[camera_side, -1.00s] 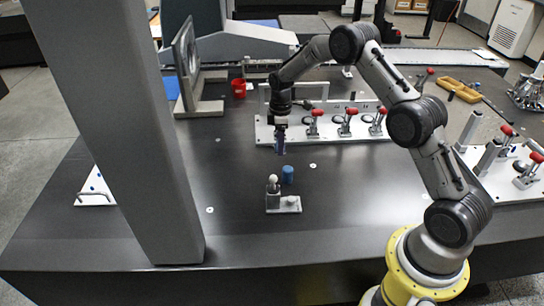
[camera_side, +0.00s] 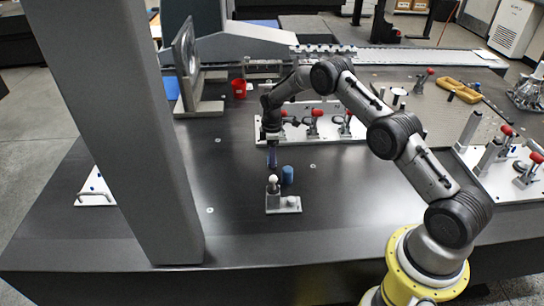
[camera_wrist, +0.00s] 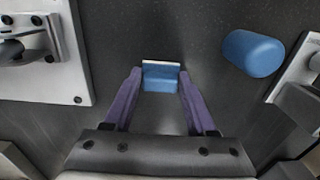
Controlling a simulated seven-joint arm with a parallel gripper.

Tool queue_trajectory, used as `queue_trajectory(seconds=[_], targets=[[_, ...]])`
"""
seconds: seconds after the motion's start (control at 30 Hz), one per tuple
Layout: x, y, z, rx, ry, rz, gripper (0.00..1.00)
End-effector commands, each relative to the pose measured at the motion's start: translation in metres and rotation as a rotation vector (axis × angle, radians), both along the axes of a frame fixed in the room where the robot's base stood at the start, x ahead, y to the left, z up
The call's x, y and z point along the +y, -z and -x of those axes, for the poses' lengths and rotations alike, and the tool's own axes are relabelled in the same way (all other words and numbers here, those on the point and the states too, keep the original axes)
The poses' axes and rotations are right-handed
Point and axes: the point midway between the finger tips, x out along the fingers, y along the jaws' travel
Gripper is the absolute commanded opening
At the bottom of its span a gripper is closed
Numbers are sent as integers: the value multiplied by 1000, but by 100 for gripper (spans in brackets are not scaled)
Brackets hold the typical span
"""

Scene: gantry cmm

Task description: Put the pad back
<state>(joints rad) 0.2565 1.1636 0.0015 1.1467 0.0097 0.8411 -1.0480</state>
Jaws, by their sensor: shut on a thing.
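In the wrist view a small blue block with a white strip along its far edge, which looks like the pad (camera_wrist: 161,77), sits between the tips of my gripper's purple fingers (camera_wrist: 160,85). My gripper is shut on it. In the side view my gripper (camera_side: 271,160) points down above the dark table, just behind a small metal stand (camera_side: 285,204) with a pale ball. The pad is too small to make out there.
A white plate with red-handled clamps (camera_side: 325,130) lies behind my gripper. A red cup (camera_side: 239,88) stands at the back left. A thick grey column (camera_side: 125,130) rises at the left. The table between column and stand is mostly clear.

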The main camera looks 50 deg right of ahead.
Motion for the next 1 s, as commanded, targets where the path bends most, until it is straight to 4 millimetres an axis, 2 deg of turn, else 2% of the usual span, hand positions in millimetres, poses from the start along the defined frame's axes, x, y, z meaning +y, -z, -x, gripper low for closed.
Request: queue_trajectory(seconds=[0.23,0.27,0.4,0.77,0.87,1.0], targets=[[0,4,0,0,0,0,17],[0,3,0,0,0,0,62],[0,3,0,0,0,0,87],[0,-1,0,0,0,0,87],[0,-12,-1,-2,0,1,87],[-1,-38,-1,-4,0,1,87]])
